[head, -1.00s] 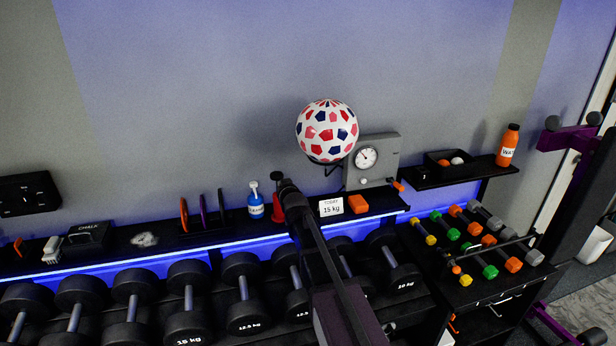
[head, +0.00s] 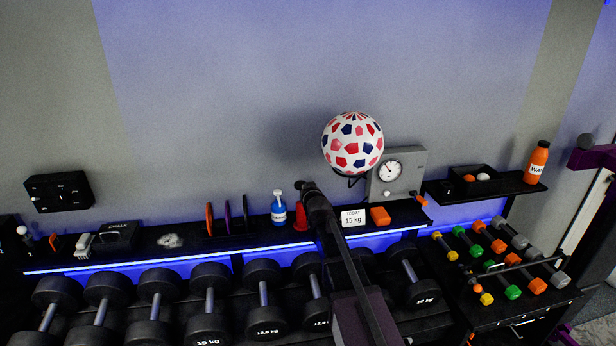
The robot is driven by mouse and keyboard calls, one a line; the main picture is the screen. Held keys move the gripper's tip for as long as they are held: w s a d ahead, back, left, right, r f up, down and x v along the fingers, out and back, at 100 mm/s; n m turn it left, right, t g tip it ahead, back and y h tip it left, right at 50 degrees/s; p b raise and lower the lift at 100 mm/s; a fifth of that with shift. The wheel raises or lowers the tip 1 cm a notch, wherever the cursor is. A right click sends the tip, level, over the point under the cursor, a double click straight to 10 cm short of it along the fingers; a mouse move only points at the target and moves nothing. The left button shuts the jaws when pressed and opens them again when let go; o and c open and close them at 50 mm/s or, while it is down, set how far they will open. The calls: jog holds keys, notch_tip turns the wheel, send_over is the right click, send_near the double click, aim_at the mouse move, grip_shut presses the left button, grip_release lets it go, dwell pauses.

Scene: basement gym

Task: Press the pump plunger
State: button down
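A blue bottle (head: 279,214) with a white pump top (head: 278,197) stands upright on the black wall shelf. Just right of it is a red object (head: 301,217), wide at the bottom and narrow above. Its upper part is partly covered by my gripper (head: 309,187), so I cannot tell whether a black knob there belongs to it. My gripper is seen from behind as a small dark shape, right of the bottle. Its fingers are not clear, and I cannot tell whether it touches the red object.
A "15 kg" card (head: 353,217) and an orange block (head: 380,216) are to the right. Thin upright plates (head: 228,217) stand left. Dumbbells (head: 209,302) fill the rack below.

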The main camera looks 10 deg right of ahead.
notch_tip(320, 180, up, 3)
jog(key=p, duration=0.2)
jog(key=shift+w+r+p, duration=0.1)
jog(key=shift+r+p, duration=0.1)
jog(key=shift+p, duration=0.1)
jog(key=shift+w+f, duration=0.1)
jog(key=b, duration=0.3)
send_over(301, 182)
jog(key=f+v, duration=0.1)
jog(key=v, duration=0.2)
jog(key=shift+a+f, duration=0.2)
jog(key=shift+f, duration=0.8)
jog(key=shift+w+f+b, duration=0.25)
jog(key=shift+f+b, duration=0.1)
jog(key=shift+f, duration=0.35)
jog(key=shift+f+b, duration=1.3)
jog(key=shift+b, duration=0.1)
jog(key=shift+f, duration=0.15)
